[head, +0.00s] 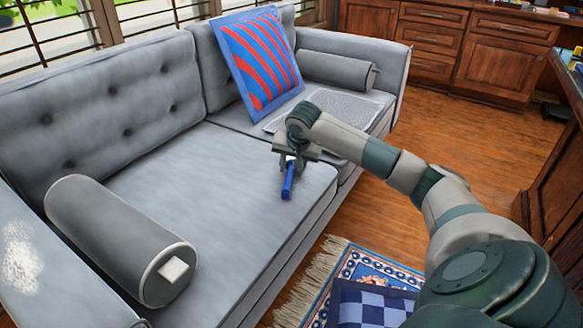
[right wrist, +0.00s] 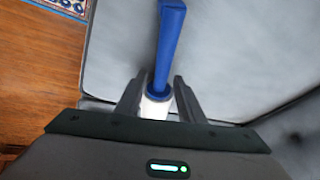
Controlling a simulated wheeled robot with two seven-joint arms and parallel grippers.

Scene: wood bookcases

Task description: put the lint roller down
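The lint roller has a blue handle (head: 288,182) and a white roller end. My right gripper (head: 292,157) is over the front part of the sofa seat, with its fingers on both sides of the roller end. The right wrist view shows the blue handle (right wrist: 168,45) pointing away from the gripper and the white part (right wrist: 155,106) between the two fingers. The fingers look shut on it. Whether the roller touches the seat is hard to tell. Much of the white end is hidden by the gripper. My left gripper is not in view.
The grey sofa (head: 210,185) has a clear middle seat. A grey bolster (head: 120,240) lies at its left, another bolster (head: 335,70) at its right. A striped red-blue pillow (head: 258,62) leans on the backrest. A patterned rug (head: 340,268) and a checkered blue cushion (head: 370,305) are in front.

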